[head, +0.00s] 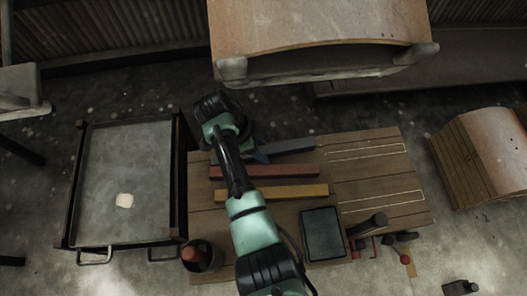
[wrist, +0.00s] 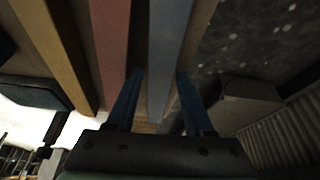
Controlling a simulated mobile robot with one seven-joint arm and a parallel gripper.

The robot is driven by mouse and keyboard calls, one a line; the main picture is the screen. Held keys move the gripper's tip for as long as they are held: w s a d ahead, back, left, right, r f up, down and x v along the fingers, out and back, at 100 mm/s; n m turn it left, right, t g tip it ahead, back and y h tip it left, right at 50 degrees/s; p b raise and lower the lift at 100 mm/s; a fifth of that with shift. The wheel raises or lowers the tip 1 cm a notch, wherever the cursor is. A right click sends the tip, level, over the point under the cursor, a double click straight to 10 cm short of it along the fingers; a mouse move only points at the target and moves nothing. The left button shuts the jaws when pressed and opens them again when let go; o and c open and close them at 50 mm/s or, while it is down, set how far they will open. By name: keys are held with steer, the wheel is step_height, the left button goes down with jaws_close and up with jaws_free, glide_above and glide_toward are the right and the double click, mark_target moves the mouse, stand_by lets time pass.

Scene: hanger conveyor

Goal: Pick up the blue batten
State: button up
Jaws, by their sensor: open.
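The blue batten (head: 291,145) is a grey-blue bar lying along the far edge of the wooden table. Its left part is hidden by my arm and gripper. In the wrist view the blue batten (wrist: 169,50) runs lengthwise between the two fingers of my gripper (wrist: 160,74). The gripper is open, with one finger on each side of the batten. I cannot tell whether either finger touches it.
A red batten (head: 292,171) and a yellow batten (head: 300,191) lie parallel on the table (head: 375,170). A dark tablet-like block (head: 322,233), clamps (head: 372,226) and a red-topped jar (head: 198,255) are nearer. A grey tray cart (head: 115,170) stands left. The table's right part has outlined bare areas.

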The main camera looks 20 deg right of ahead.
jaws_close()
stand_by(0.4)
